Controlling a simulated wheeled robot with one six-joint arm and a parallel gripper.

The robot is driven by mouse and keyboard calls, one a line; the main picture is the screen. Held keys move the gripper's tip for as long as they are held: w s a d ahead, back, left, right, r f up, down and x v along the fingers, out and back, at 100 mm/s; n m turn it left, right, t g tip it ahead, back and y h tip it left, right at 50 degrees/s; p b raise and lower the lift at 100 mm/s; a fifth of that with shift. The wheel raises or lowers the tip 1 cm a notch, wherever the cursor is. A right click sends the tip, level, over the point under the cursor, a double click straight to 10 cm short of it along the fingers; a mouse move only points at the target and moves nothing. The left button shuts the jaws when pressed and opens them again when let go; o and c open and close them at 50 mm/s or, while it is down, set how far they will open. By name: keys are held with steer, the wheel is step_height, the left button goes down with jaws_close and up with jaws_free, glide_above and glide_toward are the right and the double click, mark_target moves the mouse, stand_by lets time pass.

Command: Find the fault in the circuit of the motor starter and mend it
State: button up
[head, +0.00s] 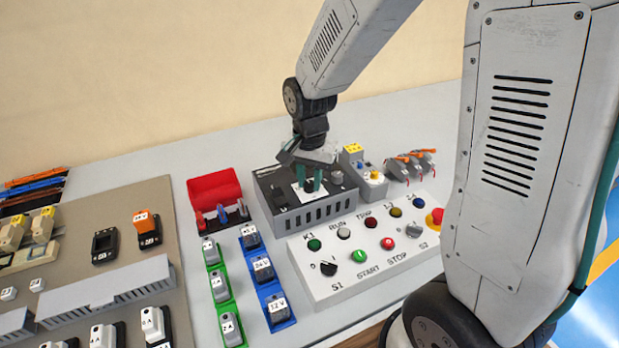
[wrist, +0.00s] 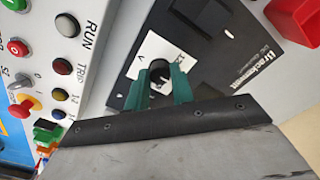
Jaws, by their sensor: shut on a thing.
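My gripper (head: 308,187) points down at a dark grey instrument box (head: 340,207) at the middle back of the bench. In the wrist view its green fingers (wrist: 164,82) are shut on a round black knob (wrist: 158,71), on a white label with small markings. A white control panel (head: 320,284) in front of the box carries lamps and buttons marked K1, RUN, TRIP, START, STOP, S1 and S2. The black S1 switch (head: 328,268) sits at its left. A beige mounting board (head: 75,250) at left holds devices and grey ducts. The wiring there is not visible.
Green (head: 221,290) and blue (head: 279,308) racks hold labelled blocks. A grey unit with a yellow top (head: 352,152) and orange-handled clips (head: 414,157) lie right. The back of the bench is clear.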

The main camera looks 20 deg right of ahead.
mark_target(310, 184)
steer(key=o, duration=1)
steer(key=shift+r, duration=0.1)
step_height(310, 184, up, 8)
steer(key=shift+f, duration=0.15)
steer(key=shift+s+n, duration=0.2)
steer(key=shift+n, duration=0.3)
steer(key=s+d+r+n, duration=0.1)
steer(key=s+r+n, duration=0.1)
steer(key=s, duration=0.5)
steer(key=s+d+r+n+t, duration=0.1)
steer(key=s+r+n, duration=0.2)
steer(key=s, duration=0.4)
steer(key=s+d+r+n, duration=0.1)
steer(key=s+r+n, duration=0.2)
steer(key=s+r, duration=0.2)
steer(key=shift+s, duration=1.45)
